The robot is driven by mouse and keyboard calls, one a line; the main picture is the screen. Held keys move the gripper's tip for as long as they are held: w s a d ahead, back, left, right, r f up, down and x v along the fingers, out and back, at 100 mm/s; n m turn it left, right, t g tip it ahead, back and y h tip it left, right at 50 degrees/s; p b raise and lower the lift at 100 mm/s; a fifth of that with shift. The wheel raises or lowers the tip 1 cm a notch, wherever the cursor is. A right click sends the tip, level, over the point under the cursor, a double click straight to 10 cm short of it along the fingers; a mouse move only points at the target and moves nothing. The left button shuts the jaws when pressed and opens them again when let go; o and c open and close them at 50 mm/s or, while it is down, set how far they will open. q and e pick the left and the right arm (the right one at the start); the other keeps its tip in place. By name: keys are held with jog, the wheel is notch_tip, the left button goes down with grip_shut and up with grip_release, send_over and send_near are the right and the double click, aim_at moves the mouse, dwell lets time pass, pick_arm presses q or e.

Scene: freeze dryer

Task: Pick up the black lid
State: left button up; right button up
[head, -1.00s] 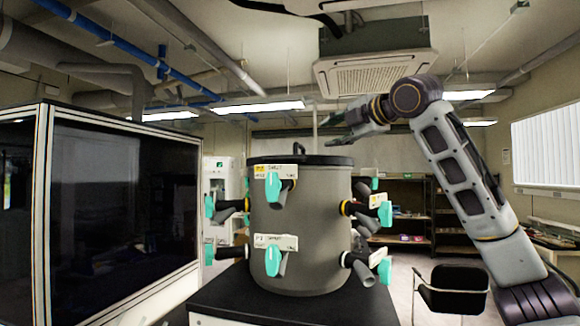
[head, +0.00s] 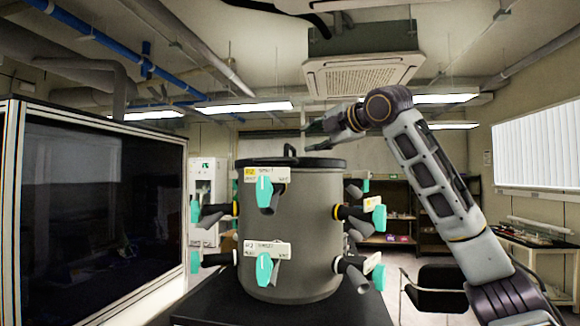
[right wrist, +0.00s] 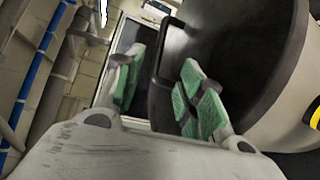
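The black lid (head: 322,162) sits flat on top of a grey cylindrical chamber (head: 312,225) in the head view. Its upright black handle (head: 290,151) stands near the lid's left part. My right gripper (head: 314,136) is just above the lid, to the right of the handle, with its fingers apart. In the right wrist view the lid (right wrist: 235,50) fills the upper right. The handle (right wrist: 160,62) shows between the green-padded fingers of the right gripper (right wrist: 165,85), which is open and empty. My left gripper is not seen.
Valves with teal handles (head: 265,191) stick out around the chamber. A dark glass-fronted cabinet (head: 95,205) stands close on the left. The chamber stands on a black-topped stand (head: 215,308). A black chair (head: 437,290) and shelves (head: 395,215) are behind.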

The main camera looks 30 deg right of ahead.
aim_at(292, 147)
jog(key=w, duration=0.2)
jog(key=w+p, duration=0.1)
jog(key=w, duration=0.3)
jog(key=shift+a+f, duration=0.35)
jog(key=shift+f, duration=0.05)
jog(key=shift+w+p, duration=0.15)
jog(key=shift+p, duration=0.15)
jog(key=shift+w+a+f+p, duration=0.15)
jog(key=shift+w+p, duration=0.65)
jog(key=shift+w, duration=0.65)
jog(key=shift+w+a+f+p, duration=0.1)
jog(key=shift+w+f+p, duration=0.05)
jog(key=shift+w, duration=0.4)
jog(key=shift+w+f+p, duration=0.1)
jog(key=shift+w+p, duration=0.05)
jog(key=shift+w, duration=0.35)
grip_shut()
jog(key=shift+r, duration=0.15)
